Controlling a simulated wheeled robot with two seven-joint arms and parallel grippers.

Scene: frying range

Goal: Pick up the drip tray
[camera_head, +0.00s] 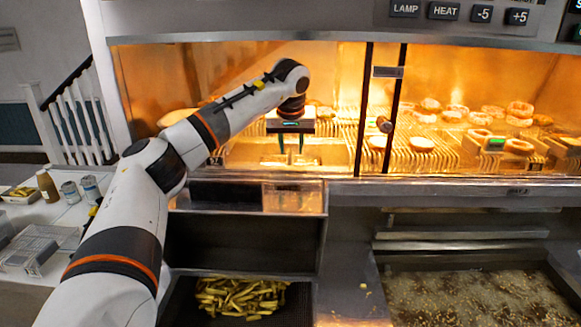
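My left arm reaches in from the left into the lit, heated cabinet. My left gripper (291,145) points down with its two dark fingers apart and nothing seen between them. Below and around the fingertips is a shallow metal tray (330,156) at the cabinet's front left, which looks like the drip tray. The fingertips are close to it, but I cannot tell whether they touch it. The gripper body and arm hide part of the rack behind. My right gripper is not in view.
Wire racks (440,152) hold several ring-shaped fried pieces at the right. A dark upright post (363,110) stands right of the gripper. Below are a basket of fries (240,298) and a fryer vat of bubbling oil (480,300). Bottles and cans stand on the left counter (20,215).

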